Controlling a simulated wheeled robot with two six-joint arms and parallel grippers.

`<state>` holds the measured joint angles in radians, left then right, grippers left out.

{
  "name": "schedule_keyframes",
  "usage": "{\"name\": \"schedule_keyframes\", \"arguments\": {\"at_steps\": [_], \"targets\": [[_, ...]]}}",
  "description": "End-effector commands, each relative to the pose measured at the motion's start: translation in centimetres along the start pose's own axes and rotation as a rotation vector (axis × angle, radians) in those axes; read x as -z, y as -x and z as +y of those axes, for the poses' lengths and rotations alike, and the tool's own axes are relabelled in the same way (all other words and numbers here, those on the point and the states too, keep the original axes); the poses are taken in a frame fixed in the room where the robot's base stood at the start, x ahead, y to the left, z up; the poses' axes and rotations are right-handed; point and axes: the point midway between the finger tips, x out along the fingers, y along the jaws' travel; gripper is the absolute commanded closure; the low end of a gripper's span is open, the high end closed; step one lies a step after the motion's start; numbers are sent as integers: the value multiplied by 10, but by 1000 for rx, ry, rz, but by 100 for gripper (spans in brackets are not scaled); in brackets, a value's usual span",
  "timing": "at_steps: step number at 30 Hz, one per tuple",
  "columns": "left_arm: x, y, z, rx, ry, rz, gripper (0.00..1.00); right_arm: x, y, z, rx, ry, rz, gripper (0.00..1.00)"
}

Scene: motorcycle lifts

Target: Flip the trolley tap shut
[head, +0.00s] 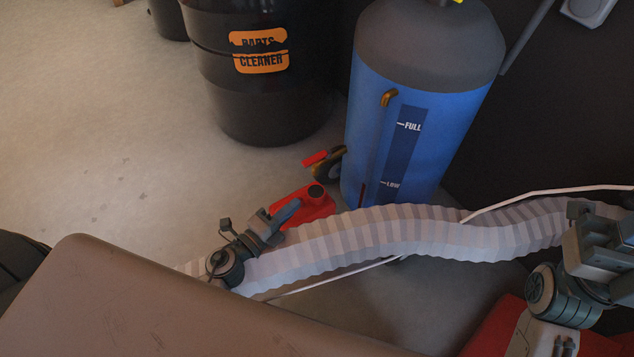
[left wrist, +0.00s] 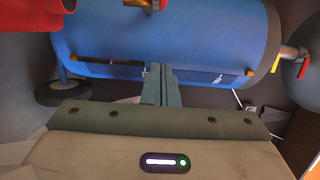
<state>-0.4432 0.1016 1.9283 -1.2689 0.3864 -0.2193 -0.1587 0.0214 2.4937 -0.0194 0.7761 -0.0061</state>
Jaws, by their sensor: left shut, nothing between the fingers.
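The trolley tap shows near the foot of the blue tank (head: 420,110) in the head view. Its red lever (head: 315,158) points out to the left from a brass body (head: 331,160). In the left wrist view a brass fitting (left wrist: 138,3) with a red lever (left wrist: 163,5) shows at the top edge, partly cut off. My left gripper (head: 292,208) is shut and empty, below and left of the tap in the head view. Its closed fingers (left wrist: 160,75) point at the blue tank in the left wrist view. My right gripper (head: 580,215) is at the right edge; its fingers are unclear.
A pale ribbed hose (head: 400,230) crosses below the tank, close to my left gripper. A red container (head: 312,204) with a dark opening sits behind my left gripper. A black parts-cleaner drum (head: 262,105) stands behind. Open floor (head: 100,130) lies to the left.

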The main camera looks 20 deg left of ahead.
Motion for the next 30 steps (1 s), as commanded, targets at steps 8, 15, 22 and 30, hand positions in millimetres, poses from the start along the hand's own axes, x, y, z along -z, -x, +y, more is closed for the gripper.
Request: {"name": "schedule_keyframes", "arguments": {"at_steps": [8, 15, 22, 30], "targets": [[1, 0, -2, 3, -10, 6, 100, 5, -2, 0, -1, 0, 16, 64], [1, -9, -2, 5, -8, 4, 100, 4, -2, 0, 0, 0, 14, 64], [1, -51, -3, 8, -8, 3, 100, 4, -2, 0, 1, -1, 13, 64], [-1, -105, 0, 5, -9, 5, 100, 4, 5, 0, 1, 2, 11, 64]]}}
